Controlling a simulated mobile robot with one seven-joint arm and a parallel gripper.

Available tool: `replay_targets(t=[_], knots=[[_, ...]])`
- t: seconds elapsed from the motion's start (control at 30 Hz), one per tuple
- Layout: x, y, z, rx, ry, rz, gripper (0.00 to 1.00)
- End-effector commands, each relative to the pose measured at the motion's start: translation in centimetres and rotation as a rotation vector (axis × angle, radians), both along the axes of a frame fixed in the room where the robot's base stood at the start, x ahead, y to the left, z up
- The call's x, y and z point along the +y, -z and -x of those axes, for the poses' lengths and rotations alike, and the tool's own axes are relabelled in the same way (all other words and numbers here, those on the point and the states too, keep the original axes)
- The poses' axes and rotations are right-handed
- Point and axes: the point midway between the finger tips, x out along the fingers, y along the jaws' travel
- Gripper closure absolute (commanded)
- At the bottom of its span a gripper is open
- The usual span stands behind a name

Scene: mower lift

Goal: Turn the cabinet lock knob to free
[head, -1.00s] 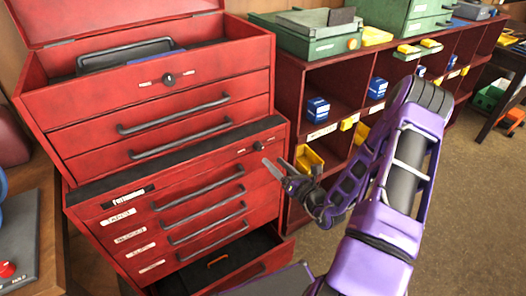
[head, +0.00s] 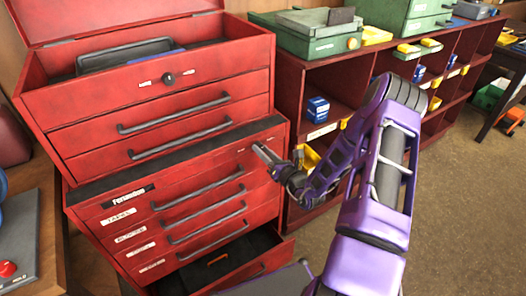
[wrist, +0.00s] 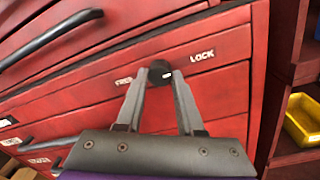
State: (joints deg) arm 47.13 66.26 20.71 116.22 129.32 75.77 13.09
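The lock knob (wrist: 160,70) is a small dark round knob on the red lower cabinet's (head: 110,228) top front panel. In the wrist view a FREE label is at its left and a LOCK label (wrist: 202,56) at its right. A small white mark on the knob shows toward the LOCK side. My gripper (wrist: 160,76) has one finger on each side of the knob, close against it, and looks shut on it. In the head view my gripper (head: 260,149) is at the right end of that panel and hides the knob.
An upper red chest with its own dark knob (head: 168,79) stands above. The cabinet's bottom drawer (head: 250,269) is pulled out at the lower right, below my arm. Red shelves with a yellow bin (wrist: 302,122) stand to the right.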

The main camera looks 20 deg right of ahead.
Motion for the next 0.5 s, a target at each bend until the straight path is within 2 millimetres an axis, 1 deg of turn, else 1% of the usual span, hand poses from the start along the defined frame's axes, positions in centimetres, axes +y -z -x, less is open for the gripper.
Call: replay_targets(t=[0.03,0.1,0.17,0.5], knots=[[0.00,-0.01,0.01,0.000,0.000,0.000,0.78],[0.00,-0.01,0.01,0.000,0.000,0.000,0.91],[0.00,-0.01,0.02,0.000,0.000,0.000,1.00],[0.00,-0.01,0.02,-0.005,0.000,0.023,1.00]])
